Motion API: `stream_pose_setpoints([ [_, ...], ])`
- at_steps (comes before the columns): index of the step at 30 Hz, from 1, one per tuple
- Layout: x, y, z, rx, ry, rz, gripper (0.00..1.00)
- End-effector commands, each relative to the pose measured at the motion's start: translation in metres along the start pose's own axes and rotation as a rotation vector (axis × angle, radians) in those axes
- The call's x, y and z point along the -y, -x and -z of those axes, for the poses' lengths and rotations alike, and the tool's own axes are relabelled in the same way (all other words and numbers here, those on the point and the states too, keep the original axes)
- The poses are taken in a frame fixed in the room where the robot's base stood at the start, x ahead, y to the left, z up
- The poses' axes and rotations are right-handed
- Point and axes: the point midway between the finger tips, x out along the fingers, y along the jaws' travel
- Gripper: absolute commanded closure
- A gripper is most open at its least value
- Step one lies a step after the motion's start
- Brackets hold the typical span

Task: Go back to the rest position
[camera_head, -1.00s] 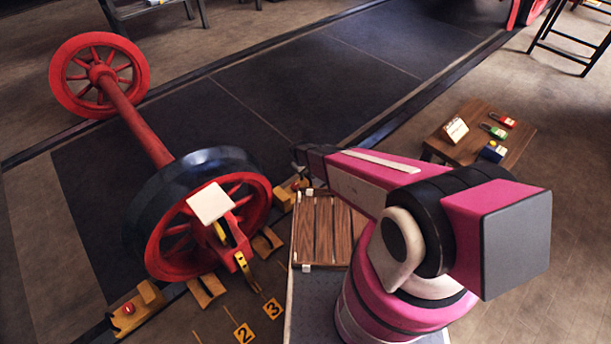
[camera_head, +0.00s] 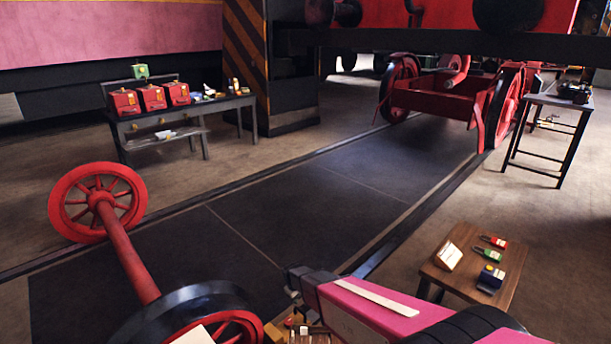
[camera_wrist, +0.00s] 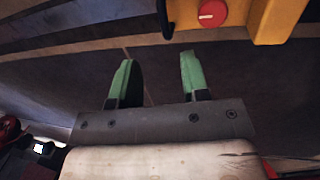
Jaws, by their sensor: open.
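My gripper (camera_wrist: 158,75) shows in the wrist view with two green fingers standing apart and nothing between them. Beyond the fingers are the dark floor and, at the upper right, a yellow block with a red round knob (camera_wrist: 212,13). In the head view my pink arm reaches in from the lower right, but the gripper itself cannot be made out there. The red wheelset (camera_head: 128,250) lies left of my arm, with its near wheel cut off by the bottom edge.
A small wooden table (camera_head: 450,277) with a card and several coloured items stands to the right of my arm. A workbench (camera_head: 190,112) with red boxes is at the back left. A dark side table (camera_head: 560,100) stands at the far right. The dark floor strip between is clear.

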Motion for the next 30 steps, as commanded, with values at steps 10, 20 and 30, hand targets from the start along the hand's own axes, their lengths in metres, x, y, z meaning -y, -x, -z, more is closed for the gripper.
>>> stream_pose_setpoints([
  [10, -0.09, 0.157, -0.116, 0.034, -0.355, 0.068, 0.58],
  [20, -0.129, 0.283, -0.236, 0.06, -0.681, 0.152, 0.58],
  [30, -0.134, 0.309, -0.261, 0.067, -0.759, 0.177, 0.58],
])
